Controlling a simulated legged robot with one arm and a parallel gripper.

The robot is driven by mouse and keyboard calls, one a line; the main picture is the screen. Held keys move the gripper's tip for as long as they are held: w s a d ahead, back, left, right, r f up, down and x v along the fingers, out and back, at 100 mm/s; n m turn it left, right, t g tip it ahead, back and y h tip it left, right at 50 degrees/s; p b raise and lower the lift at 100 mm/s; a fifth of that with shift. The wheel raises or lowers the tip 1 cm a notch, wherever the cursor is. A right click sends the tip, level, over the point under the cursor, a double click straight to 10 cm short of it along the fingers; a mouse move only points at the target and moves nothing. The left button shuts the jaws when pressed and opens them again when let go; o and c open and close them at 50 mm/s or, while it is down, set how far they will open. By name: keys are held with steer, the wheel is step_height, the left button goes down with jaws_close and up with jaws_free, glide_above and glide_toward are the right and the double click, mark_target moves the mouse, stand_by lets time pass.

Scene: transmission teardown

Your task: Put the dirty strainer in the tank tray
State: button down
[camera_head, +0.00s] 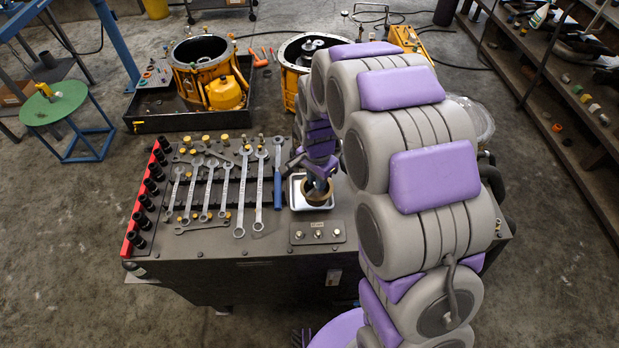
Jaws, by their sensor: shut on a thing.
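My gripper (319,182) points down at the right part of the workbench and is shut on a round brownish cup-shaped piece, which looks like the dirty strainer (316,200). The strainer is over or in a small white-rimmed tray (296,201) on the bench. I cannot tell whether it touches the tray floor. My fingers and wrist hide part of the strainer and the tray's back right side. Nothing in view is labelled as the tank tray.
Several wrenches (243,190) and a blue-handled tool (278,185) lie left of the small tray. A red rack of black sockets (140,211) lines the bench's left edge. Behind, a black floor tray (150,124) holds a yellow housing (203,72). Shelves (575,100) stand right.

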steer(key=shift+w+a+f, duration=0.15)
steer(key=shift+w, duration=0.5)
steer(key=shift+w+a+f, duration=0.1)
steer(key=shift+w+a, duration=0.05)
steer(key=shift+w, duration=0.45)
steer(key=shift+w+a, duration=0.2)
steer(key=shift+w, duration=0.4)
steer(key=shift+w+a+f+b, duration=0.15)
steer(key=shift+f+b, duration=0.1)
steer(key=shift+b, duration=0.15)
step_height(320, 180, down, 3)
steer(key=shift+a+f+b, duration=0.1)
steer(key=shift+b, duration=0.35)
steer(key=c, duration=1)
jaws_free()
